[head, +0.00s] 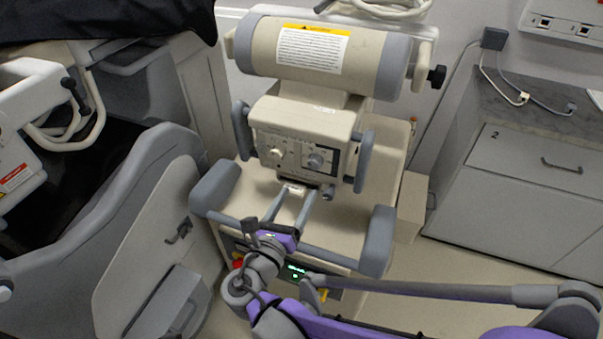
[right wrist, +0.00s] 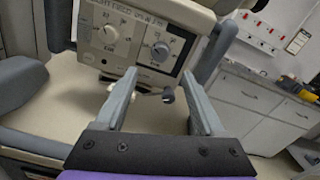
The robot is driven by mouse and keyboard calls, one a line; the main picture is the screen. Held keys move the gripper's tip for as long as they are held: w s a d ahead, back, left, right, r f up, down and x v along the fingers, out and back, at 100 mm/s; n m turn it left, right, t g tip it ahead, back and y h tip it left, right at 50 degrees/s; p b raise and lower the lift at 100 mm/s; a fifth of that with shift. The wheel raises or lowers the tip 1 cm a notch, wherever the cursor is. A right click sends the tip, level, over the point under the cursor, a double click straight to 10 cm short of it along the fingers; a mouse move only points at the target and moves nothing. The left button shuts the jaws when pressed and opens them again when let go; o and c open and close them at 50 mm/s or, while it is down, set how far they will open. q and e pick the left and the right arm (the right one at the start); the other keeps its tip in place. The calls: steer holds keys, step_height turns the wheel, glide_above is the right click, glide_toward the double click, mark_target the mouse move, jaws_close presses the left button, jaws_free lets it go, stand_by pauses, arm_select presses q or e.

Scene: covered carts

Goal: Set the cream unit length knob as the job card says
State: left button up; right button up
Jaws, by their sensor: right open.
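The cream unit (head: 300,112) stands in the middle, with a control panel on its front. The panel carries a cream left knob (head: 277,153) and a grey right knob (head: 315,160). In the right wrist view the left knob (right wrist: 107,34) and right knob (right wrist: 160,51) have printed scales, too small to read; I cannot tell which is the length knob. My right gripper (head: 295,192) is open and empty, below the panel and apart from both knobs. Its fingers (right wrist: 159,74) point toward the panel's lower right. My left gripper is not in view.
The cream unit has grey side handles and a front rail (head: 320,258). A framed card (right wrist: 298,42), unreadable, hangs on the wall.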

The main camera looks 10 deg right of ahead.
mark_target(313, 167)
steer(key=x, duration=0.9)
jaws_close()
